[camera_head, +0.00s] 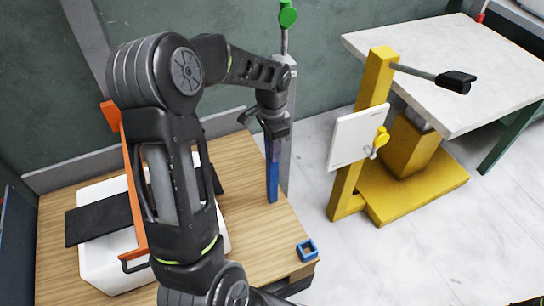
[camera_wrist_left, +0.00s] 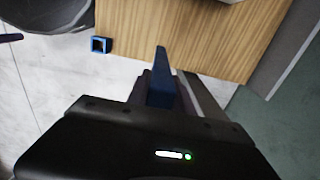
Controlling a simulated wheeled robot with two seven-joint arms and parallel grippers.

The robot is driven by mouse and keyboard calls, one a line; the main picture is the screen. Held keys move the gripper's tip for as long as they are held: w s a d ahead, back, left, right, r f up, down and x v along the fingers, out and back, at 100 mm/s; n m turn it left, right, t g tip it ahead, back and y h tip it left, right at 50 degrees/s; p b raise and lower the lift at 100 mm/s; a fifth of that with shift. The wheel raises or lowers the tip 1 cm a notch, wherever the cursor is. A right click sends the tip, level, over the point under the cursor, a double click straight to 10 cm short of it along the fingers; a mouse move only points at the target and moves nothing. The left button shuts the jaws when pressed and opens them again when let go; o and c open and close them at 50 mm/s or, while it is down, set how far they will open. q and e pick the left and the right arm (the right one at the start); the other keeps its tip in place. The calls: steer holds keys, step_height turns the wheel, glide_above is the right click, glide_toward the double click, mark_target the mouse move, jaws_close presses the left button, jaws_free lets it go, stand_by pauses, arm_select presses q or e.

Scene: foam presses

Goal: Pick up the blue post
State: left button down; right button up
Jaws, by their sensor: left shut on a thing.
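The blue post (camera_head: 272,180) hangs upright below my left gripper (camera_head: 270,136), near the right edge of the wooden table (camera_head: 243,160). The left gripper is shut on the upper part of the post. In the left wrist view the post (camera_wrist_left: 161,75) points away from the gripper (camera_wrist_left: 160,95) towards the table top. I cannot tell whether the post's lower end touches the table. My right gripper is not in view.
A small blue square socket (camera_head: 307,250) sits near the table's front right corner. A white box (camera_head: 100,262) with a dark pad is at the left, partly behind my arm. A yellow stand (camera_head: 345,190) with a white panel is at the right. A grey post (camera_head: 287,160) stands behind the gripper.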

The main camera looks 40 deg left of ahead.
arm_select(q)
step_height(320, 180, up, 5)
steer(key=shift+f+p, duration=0.1)
steer(key=shift+p, duration=0.25)
stand_by(0.4)
